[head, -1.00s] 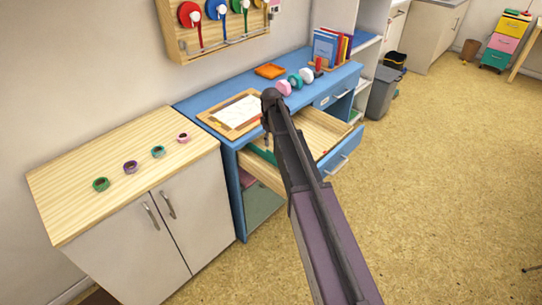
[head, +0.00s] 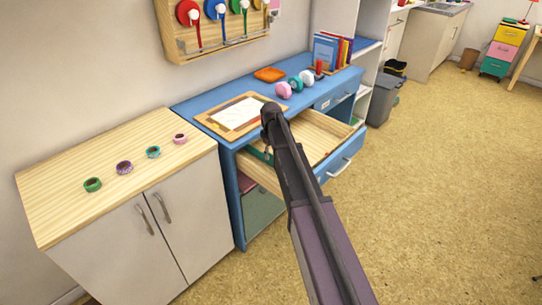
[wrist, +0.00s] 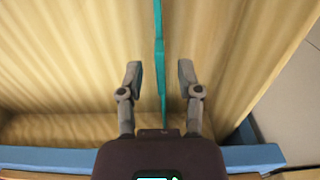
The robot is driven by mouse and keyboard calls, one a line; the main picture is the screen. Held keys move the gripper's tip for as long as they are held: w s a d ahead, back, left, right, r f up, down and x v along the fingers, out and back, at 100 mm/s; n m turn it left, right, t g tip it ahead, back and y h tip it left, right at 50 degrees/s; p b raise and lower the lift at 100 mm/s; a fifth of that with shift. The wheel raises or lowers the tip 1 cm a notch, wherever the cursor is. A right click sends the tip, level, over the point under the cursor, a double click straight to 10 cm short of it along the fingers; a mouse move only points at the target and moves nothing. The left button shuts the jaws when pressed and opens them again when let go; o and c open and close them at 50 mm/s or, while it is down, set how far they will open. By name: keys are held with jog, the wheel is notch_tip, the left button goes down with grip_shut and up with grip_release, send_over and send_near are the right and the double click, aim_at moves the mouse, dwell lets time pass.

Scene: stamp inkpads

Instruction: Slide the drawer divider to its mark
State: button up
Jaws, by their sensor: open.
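The drawer (head: 322,135) of the blue desk is pulled out, with a pale wooden inside. The drawer divider (wrist: 160,45) is a thin teal-green strip running up the wrist view. A short green piece of it (head: 262,155) shows in the head view beside my arm; the rest is hidden. My gripper (wrist: 160,70) is open, with one finger on each side of the divider and a gap visible on both sides. In the head view my gripper (head: 267,150) is over the drawer's left part, mostly hidden by my arm. I cannot make out the mark clearly.
A wooden-topped cabinet (head: 70,190) with several tape rolls stands at left.

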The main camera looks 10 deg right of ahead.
grip_shut()
dwell(0.3)
